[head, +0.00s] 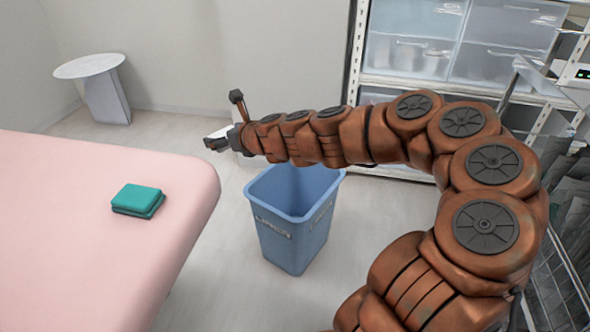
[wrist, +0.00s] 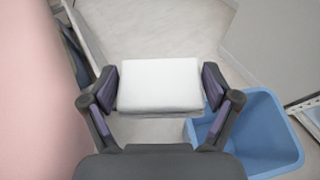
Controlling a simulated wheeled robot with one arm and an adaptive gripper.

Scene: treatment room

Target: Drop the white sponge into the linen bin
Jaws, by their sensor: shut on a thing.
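The white sponge (wrist: 158,86) is a pale flat block held between the two fingers of my gripper (wrist: 160,92) in the wrist view. In the head view my gripper (head: 216,143) is small, at the end of my stretched arm, with a bit of the sponge (head: 219,132) showing. The linen bin (head: 291,227) is a blue open-topped bin on the floor, with faint lettering on its front. My gripper is above the floor, up and left of the bin's rim. In the wrist view the bin (wrist: 262,135) lies at the lower right, beside the sponge and apart from it.
A pink-covered bed (head: 90,250) fills the left, with a folded teal cloth (head: 138,199) on it. A small round table (head: 92,67) stands at the back left. A shelf rack with clear boxes (head: 410,55) stands behind.

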